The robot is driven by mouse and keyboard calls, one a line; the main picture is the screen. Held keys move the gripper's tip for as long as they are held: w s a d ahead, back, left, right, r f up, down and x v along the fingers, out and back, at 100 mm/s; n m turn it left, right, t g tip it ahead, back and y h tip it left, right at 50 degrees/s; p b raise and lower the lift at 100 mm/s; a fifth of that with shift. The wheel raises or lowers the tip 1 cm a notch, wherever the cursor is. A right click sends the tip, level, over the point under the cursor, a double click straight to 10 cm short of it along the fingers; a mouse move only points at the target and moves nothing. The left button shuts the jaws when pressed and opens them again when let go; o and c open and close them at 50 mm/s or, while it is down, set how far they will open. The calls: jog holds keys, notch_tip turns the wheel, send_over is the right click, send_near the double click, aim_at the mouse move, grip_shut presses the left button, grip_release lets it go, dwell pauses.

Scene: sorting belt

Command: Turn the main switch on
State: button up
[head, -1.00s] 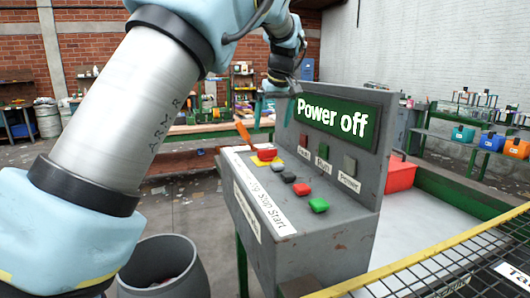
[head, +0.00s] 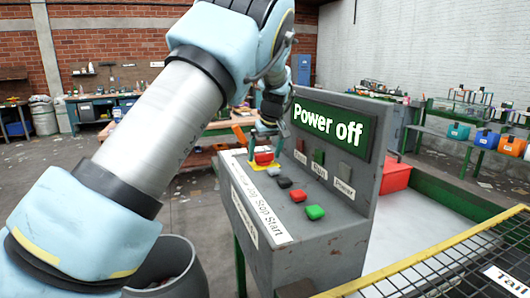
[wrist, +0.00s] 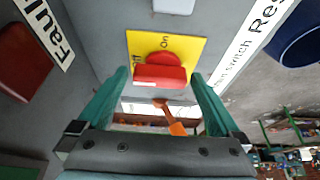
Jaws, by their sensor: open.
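The main switch is a red knob (wrist: 160,72) on a yellow plate (wrist: 188,46) marked "On", with a second, partly hidden word; it also shows in the head view (head: 263,159) at the far end of the sloping control panel. My gripper (wrist: 160,80) is open, with one green finger on each side of the red knob in the wrist view. Contact with the knob cannot be made out. In the head view my gripper (head: 264,139) is just above the switch. The display (head: 332,126) reads "Power off".
Grey, black, red and green buttons (head: 314,212) line the panel (head: 310,240) nearer me. An upright back wall with Fault, Run and Power lamps (head: 344,171) stands beside them. An orange lever-like piece (head: 240,135) is close to the switch. A grey bin stands below left.

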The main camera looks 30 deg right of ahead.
jog(key=c, duration=1.2)
jog(key=shift+o, duration=0.2)
jog(key=shift+m, duration=0.3)
jog(key=m+b, duration=0.1)
jog(key=m+h+b, duration=0.1)
jog(key=m, duration=0.1)
jog(key=shift+w+a+m+h+b, duration=0.1)
jog(key=shift+a+m+h+b, duration=0.1)
jog(key=shift+m+h+b, duration=0.15)
jog(key=m, duration=0.2)
jog(key=m+g+h+b, duration=0.1)
jog(key=m, duration=0.1)
jog(key=shift+a+g, duration=0.15)
jog(key=shift+g, duration=0.15)
jog(key=m+g, duration=0.1)
jog(key=m, duration=0.1)
jog(key=m+h, duration=0.1)
jog(key=m, duration=0.2)
jog(key=shift+w+a+r+m+g, duration=0.1)
jog(key=shift+w+r+m+g, duration=0.05)
jog(key=shift+m+g, duration=0.25)
jog(key=shift+m+g+p, duration=0.7)
jog(key=shift+m, duration=1.15)
